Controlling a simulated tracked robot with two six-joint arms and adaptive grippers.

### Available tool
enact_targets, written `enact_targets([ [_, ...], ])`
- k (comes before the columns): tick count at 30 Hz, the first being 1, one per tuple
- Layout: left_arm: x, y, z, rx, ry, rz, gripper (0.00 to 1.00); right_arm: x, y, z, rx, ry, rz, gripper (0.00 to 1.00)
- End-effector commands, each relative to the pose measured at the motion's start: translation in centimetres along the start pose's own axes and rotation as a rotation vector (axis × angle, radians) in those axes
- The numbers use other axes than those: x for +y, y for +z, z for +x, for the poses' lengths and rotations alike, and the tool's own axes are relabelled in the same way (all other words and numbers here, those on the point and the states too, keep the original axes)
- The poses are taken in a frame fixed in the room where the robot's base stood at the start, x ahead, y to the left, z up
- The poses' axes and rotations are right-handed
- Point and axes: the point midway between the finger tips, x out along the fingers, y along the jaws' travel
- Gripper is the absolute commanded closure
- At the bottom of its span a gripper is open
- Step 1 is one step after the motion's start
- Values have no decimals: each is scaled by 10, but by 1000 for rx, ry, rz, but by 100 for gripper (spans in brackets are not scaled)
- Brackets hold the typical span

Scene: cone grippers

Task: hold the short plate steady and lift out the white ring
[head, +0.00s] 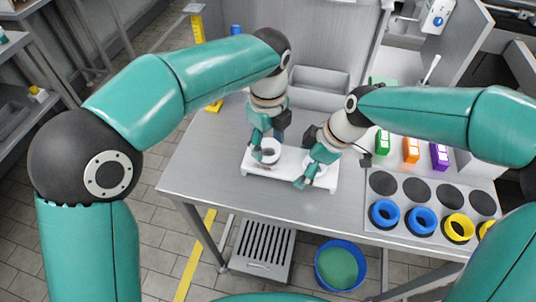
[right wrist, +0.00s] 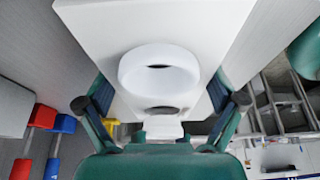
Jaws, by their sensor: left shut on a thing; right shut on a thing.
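The short white plate (head: 290,183) lies on the steel table, and it fills the upper middle of the right wrist view (right wrist: 90,20). A white ring (head: 269,155) is at the plate's left part, between the fingers of my left gripper (head: 265,146), which is shut on it. Whether this ring touches the plate I cannot tell. My right gripper (head: 315,168) is shut across the plate's right part, with one finger at its front edge. A white ring in the right wrist view (right wrist: 158,76) sits over the plate between the right fingers (right wrist: 162,108).
A board at the right holds dark round spots (head: 419,190), blue rings (head: 384,214) and yellow rings (head: 458,228). Green, orange (head: 411,150) and purple blocks stand behind it. A grey bin (head: 318,88) is at the back. The table is clear left of the plate.

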Motion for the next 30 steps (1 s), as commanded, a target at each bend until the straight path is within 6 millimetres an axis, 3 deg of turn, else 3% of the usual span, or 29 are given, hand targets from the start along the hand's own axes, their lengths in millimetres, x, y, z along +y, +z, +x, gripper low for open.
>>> enact_targets([
  [12,0,0,-21,0,-2,1,60,0,0,0,0,1,0,53],
  [23,0,0,-24,0,-1,1,60,0,0,0,0,1,0,53],
  [24,0,0,-24,0,-1,1,60,0,0,0,0,1,0,2],
  [30,0,0,-24,0,-1,1,60,0,0,0,0,1,0,0],
])
